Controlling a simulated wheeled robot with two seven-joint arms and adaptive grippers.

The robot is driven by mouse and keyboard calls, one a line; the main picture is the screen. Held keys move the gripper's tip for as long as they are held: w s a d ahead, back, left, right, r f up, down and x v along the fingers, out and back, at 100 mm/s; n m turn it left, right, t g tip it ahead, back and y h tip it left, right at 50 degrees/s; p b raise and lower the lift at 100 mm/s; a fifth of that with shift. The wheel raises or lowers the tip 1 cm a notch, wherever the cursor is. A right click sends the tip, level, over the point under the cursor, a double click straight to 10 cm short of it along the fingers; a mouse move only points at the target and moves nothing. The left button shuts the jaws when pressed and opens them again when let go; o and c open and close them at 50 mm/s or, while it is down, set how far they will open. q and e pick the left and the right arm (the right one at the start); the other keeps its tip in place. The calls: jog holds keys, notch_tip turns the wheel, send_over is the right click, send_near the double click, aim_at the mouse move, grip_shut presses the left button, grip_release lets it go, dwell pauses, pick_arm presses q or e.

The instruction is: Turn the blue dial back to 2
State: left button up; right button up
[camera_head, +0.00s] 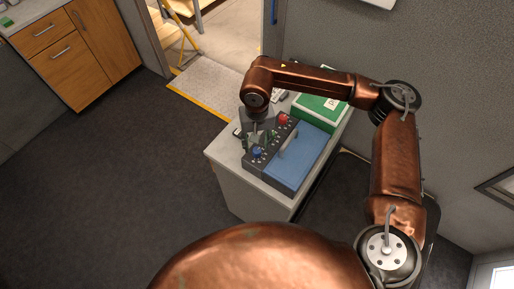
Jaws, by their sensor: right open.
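A dark control panel with a blue dial (257,153) near its front left corner sits on a pale cabinet top. The number the dial points to is too small to read. My right gripper (255,140) reaches down over the panel, open, just behind the blue dial. I cannot tell whether a finger touches the dial. My left gripper is out of view.
A red knob (283,118) is on the far end of the panel. A blue case (311,148) with a grey handle adjoins the panel on the right. A green box (318,113) lies behind. The pale cabinet (233,182) has open floor to its left.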

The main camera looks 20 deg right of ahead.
aim_at(257, 150)
notch_tip(257, 150, up, 8)
jog(key=shift+r, duration=0.15)
jog(key=shift+s, duration=0.1)
dwell(0.5)
